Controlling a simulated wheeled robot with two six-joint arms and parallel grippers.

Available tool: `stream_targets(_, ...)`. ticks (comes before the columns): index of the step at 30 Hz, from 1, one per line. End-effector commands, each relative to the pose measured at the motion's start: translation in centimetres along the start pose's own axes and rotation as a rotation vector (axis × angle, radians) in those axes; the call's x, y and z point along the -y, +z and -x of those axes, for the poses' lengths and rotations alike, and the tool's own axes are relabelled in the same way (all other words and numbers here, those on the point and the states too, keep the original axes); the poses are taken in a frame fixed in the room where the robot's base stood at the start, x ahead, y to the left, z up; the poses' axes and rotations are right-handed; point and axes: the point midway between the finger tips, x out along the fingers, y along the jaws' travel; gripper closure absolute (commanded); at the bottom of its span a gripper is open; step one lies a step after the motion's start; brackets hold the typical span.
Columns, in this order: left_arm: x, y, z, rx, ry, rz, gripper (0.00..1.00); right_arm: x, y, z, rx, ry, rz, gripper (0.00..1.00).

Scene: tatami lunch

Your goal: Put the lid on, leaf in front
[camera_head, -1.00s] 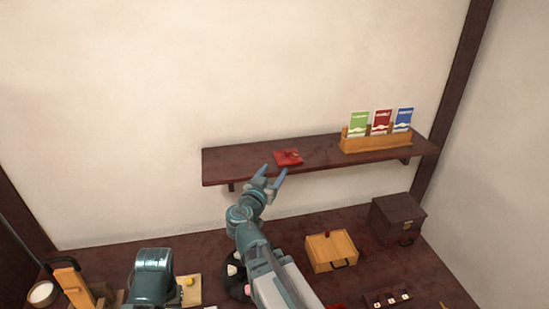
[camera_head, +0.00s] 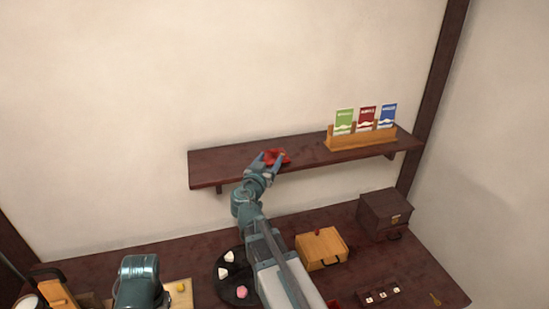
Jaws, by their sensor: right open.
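A flat red piece (camera_head: 276,156), which looks like the lid, lies on the wall shelf left of its middle. My right gripper (camera_head: 268,158) is open at the shelf's front edge, with its fingers around or just over the red piece's near left part. I cannot tell whether they touch it. A leaf mark is too small to make out. A red thing (camera_head: 333,303), perhaps the open box, shows only partly at the bottom edge. Of my left arm, a teal link (camera_head: 138,280) shows at the lower left, and its gripper is out of sight.
The dark shelf (camera_head: 222,168) carries a wooden rack (camera_head: 362,138) of colored packets at its right. Below stand a light wooden box (camera_head: 321,249), a dark chest (camera_head: 384,214), a black round tray (camera_head: 228,290) with white pieces and a pink one, and a small dark tray (camera_head: 378,294).

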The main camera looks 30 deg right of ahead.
Motion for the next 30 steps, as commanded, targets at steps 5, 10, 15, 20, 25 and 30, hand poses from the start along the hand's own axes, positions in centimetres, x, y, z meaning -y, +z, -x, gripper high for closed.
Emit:
stream_targets(5,0.0,0.0,0.1,0.0,0.0,0.0,0.59,0.0,-0.2,-0.9,0.0,0.001,0.0,0.36)
stream_targets(10,0.0,0.0,0.4,0.0,0.0,0.0,0.59,-0.1,-0.6,-3.3,0.0,0.002,0.0,0.36)
stream_targets(15,0.0,0.0,0.2,0.0,0.0,0.0,0.59,-0.1,-0.5,-5.2,0.0,0.001,0.001,0.36)
stream_targets(20,0.0,0.0,0.2,0.0,0.0,0.0,0.59,-0.1,-0.5,-5.2,0.0,0.0,0.001,0.36)
stream_targets(25,0.0,0.0,0.2,0.0,0.0,0.0,0.59,-0.1,-0.5,-5.2,0.0,0.0,0.001,0.57)
stream_targets(30,0.0,0.0,0.2,0.0,0.0,0.0,0.59,-0.1,-0.5,-5.1,0.0,0.0,0.0,0.88)
